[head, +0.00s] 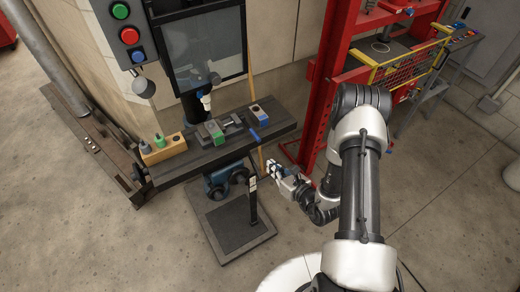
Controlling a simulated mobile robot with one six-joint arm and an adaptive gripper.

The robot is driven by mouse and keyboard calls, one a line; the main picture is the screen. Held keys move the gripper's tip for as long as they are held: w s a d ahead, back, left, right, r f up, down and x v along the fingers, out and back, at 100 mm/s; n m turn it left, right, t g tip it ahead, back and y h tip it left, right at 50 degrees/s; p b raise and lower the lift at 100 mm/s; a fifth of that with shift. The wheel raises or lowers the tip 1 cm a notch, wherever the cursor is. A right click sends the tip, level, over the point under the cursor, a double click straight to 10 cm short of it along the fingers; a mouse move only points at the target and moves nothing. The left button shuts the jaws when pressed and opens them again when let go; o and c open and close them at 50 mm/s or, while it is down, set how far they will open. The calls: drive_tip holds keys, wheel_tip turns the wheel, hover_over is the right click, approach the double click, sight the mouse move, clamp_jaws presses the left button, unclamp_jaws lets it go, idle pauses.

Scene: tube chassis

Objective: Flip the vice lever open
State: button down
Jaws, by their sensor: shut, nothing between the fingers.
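A vice (232,125) with green and blue parts sits on the dark machine table (285,124). A small blue lever (254,135) shows at the vice's front right, near the table's front edge; its exact angle is too small to tell. My gripper (271,170) is shut and empty. It is in front of the table, below and to the right of the blue lever in the picture, apart from it. My arm reaches in from the lower right.
A wooden block (164,149) with green bottles stands at the table's left end. A dark upright post (253,205) rises from the base plate (225,232) below. A red frame (325,90) stands close on the right. Floor in front is clear.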

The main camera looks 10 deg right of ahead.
drive_tip(key=w+a+b, duration=0.1)
drive_tip(key=w, duration=0.2)
drive_tip(key=w+a+b, duration=0.1)
drive_tip(key=w, duration=0.2)
drive_tip(key=w+a, duration=0.1)
drive_tip(key=w, duration=0.2)
drive_tip(key=shift+b, duration=0.4)
drive_tip(key=shift+r, duration=0.35)
drive_tip(key=shift+d, duration=0.1)
drive_tip(key=shift+r, duration=0.1)
